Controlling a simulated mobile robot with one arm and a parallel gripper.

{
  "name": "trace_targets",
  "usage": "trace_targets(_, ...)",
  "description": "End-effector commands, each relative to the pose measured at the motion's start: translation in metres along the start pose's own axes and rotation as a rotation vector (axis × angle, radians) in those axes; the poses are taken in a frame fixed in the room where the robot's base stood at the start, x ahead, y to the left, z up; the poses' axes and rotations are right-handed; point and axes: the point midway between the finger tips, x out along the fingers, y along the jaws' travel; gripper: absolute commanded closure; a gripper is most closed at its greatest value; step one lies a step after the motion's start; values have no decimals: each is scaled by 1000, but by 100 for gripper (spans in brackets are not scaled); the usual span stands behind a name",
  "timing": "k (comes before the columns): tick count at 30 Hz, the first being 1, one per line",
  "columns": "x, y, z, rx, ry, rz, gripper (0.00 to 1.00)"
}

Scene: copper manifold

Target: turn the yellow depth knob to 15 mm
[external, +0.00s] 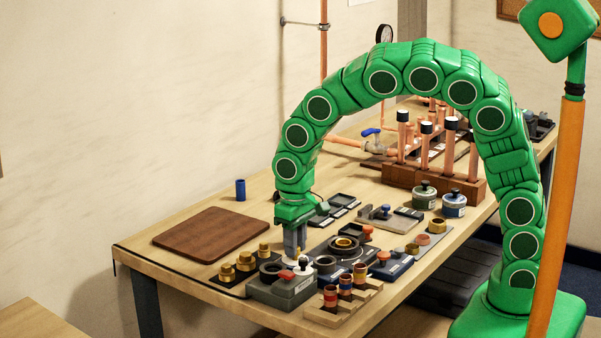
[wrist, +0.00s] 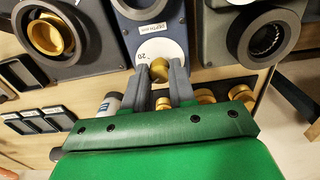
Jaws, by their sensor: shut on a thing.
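The yellow depth knob (wrist: 159,69) sits on a white dial disc (wrist: 146,51) in the wrist view. The disc is at the end of a slate-blue block (wrist: 122,32) with a label that seems to read "DEPTH mm". A "20" shows on the disc left of the knob; its other marks are hidden or too small to read. My gripper (wrist: 160,74) is shut on the knob, one grey finger on each side. In the external view my gripper (external: 294,248) points down among the bench devices, and the knob cannot be made out there.
Ring devices flank the block: one with a brass ring (wrist: 47,36), one with a dark toothed ring (wrist: 265,37). Brass fittings (external: 245,261) stand close by. A grey block (external: 282,290) stands in front.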

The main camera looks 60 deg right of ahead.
Motion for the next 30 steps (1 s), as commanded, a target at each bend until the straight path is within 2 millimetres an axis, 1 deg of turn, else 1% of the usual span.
trace_targets(8,0,0,0,54,-1,1,100)
trace_targets(20,0,0,0,59,-1,1,100)
trace_targets(21,0,0,0,58,-1,1,70)
trace_targets(23,0,0,0,58,-1,1,61)
trace_targets(24,0,0,0,58,0,1,55)
trace_targets(25,0,0,0,58,0,1,51)
trace_targets(26,0,0,0,58,0,1,49)
trace_targets(30,0,0,0,58,0,1,49)
